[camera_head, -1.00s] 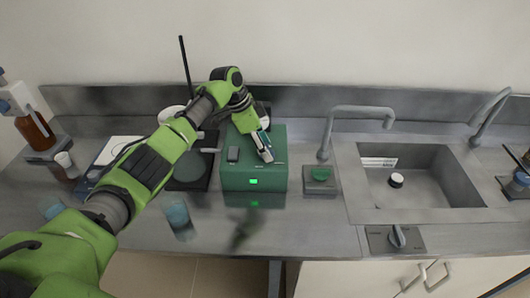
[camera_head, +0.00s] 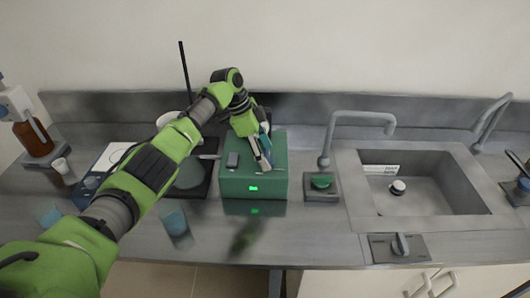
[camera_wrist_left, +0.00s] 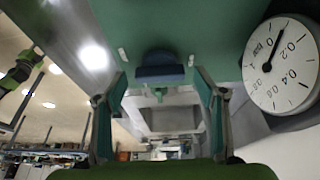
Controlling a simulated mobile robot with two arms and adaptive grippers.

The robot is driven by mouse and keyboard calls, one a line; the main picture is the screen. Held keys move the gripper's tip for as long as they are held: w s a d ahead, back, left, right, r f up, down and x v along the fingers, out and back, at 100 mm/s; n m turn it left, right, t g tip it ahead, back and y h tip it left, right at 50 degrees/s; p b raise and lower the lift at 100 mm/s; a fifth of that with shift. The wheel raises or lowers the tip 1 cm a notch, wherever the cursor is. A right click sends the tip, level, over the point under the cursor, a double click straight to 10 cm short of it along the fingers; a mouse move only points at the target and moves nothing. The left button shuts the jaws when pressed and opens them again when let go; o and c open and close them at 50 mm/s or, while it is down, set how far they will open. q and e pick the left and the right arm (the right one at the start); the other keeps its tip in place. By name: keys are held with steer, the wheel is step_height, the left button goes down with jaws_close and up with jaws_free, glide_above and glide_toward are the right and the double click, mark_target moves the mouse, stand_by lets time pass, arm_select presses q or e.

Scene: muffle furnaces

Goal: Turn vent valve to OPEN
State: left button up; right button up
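A green box-shaped unit (camera_head: 253,178) with a lit green display stands on the counter. My left gripper (camera_head: 264,160) is over its top, fingers pointing down. In the left wrist view a dark blue knob-like part (camera_wrist_left: 160,73) juts from a green surface (camera_wrist_left: 170,25), with a small pale mark on each side. My left gripper (camera_wrist_left: 160,112) shows there with its two fingers wide apart and nothing between them; the dark part lies beyond the fingertips. I cannot read any valve label. A grey lever on a plate (camera_head: 401,244) sits at the counter's front edge. My right gripper is not in view.
A round dial gauge (camera_wrist_left: 281,62) is close to the right finger in the left wrist view. A green button box (camera_head: 322,183), a tap (camera_head: 358,115) and a sink (camera_head: 440,205) are to the right.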

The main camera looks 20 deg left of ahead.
arm_select(q)
steer(key=v, duration=1.2)
stand_by(0.6)
